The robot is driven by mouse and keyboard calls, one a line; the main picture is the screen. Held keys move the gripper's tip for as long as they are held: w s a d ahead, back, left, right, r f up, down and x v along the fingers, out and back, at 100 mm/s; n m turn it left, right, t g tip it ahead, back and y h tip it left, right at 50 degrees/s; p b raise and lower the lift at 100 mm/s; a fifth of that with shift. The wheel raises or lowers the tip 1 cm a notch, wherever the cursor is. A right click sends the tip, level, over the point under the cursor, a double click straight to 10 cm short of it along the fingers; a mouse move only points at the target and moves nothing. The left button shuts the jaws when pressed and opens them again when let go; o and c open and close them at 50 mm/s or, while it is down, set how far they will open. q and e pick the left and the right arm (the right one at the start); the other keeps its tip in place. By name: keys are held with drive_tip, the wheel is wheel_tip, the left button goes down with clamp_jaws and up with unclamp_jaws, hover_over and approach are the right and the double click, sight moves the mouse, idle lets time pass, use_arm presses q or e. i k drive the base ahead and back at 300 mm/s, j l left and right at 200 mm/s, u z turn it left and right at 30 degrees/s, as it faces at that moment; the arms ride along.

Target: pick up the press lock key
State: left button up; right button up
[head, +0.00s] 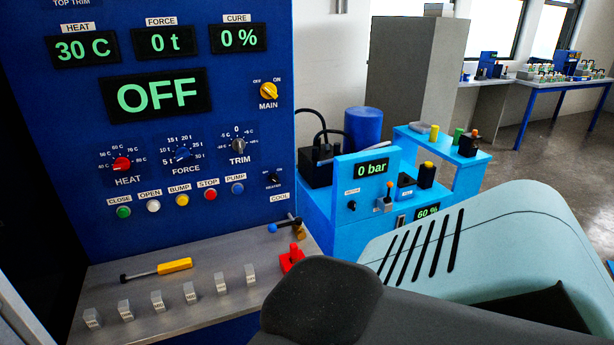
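No object in the head view is clearly marked as the press lock key. On the grey shelf (205,285) under the blue control panel (215,110) stands a small red piece (291,258), near the shelf's right end. Behind it is a dark rod with a blue ball end (273,228) and an orange-brown part. A tool with a yellow handle (175,266) and a dark shaft lies at the shelf's back left. I cannot tell whether any of these is the key. Neither gripper is in view. A large teal and dark grey arm part of mine fills the lower right and hides what is behind it.
Several small labelled grey blocks (157,301) stand along the shelf's front. The panel reads OFF, with knobs and coloured buttons. To the right is a light blue unit (320,208) with a 0 bar display, before a grey cabinet (415,70). Benches stand far right.

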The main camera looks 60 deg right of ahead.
sight(294, 248)
drive_tip(key=z, duration=1.85)
